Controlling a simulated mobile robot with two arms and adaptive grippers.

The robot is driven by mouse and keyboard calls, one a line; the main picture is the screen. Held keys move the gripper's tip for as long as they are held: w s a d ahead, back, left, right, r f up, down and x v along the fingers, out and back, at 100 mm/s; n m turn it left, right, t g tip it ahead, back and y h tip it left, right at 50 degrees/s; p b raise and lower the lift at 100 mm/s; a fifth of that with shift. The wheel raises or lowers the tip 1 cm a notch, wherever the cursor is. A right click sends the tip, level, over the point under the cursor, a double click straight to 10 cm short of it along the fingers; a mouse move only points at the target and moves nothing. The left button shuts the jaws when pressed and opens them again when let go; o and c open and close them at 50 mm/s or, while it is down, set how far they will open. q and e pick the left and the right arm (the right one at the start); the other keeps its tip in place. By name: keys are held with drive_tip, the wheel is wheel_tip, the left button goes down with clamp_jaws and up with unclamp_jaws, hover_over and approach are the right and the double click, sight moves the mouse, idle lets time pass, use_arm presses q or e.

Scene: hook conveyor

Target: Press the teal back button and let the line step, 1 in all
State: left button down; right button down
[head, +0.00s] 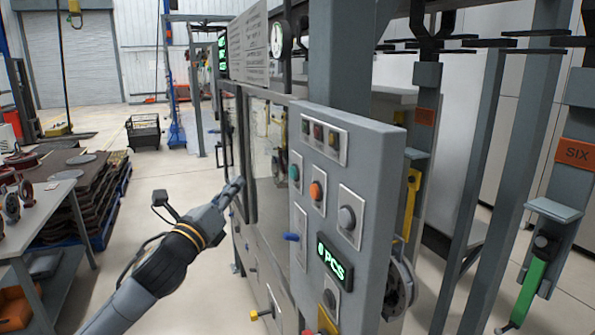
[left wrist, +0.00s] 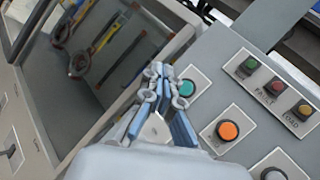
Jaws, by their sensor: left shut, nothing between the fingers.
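The teal button (head: 294,173) is on the grey control panel (head: 372,165), left of the orange button (head: 315,191). My left gripper (head: 238,184) is shut and empty, left of the panel and apart from the teal button in the head view. In the left wrist view, the teal button (left wrist: 186,88) shows just right of the shut fingertips (left wrist: 162,72). The orange button (left wrist: 228,130) is lower right there. My right gripper is not in view.
The panel also has a lamp plate (head: 323,139), a grey knob (head: 346,217), a blue lever (head: 291,237) and a green PCS display (head: 335,267). A hanger labelled SIX (head: 577,152) carries a green-handled item (head: 528,290) at right. A workbench (head: 45,215) stands left.

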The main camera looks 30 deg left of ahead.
sight(293, 173)
use_arm(q)
drive_tip(key=shift+s+d+r, duration=0.15)
drive_tip(key=shift+d+r, duration=0.1)
drive_tip(key=shift+r, duration=0.25)
drive_tip(key=w+d+p, duration=0.2)
drive_tip(key=w+d, duration=0.3)
drive_tip(key=w, duration=0.1)
drive_tip(key=shift+w+d, duration=0.35)
drive_tip(key=shift+w, duration=0.05)
drive_tip(key=shift+f, duration=0.1)
drive_tip(key=shift+w+d, duration=0.1)
idle(1.2)
drive_tip(key=shift+w+d, duration=0.15)
drive_tip(key=shift+w, duration=0.05)
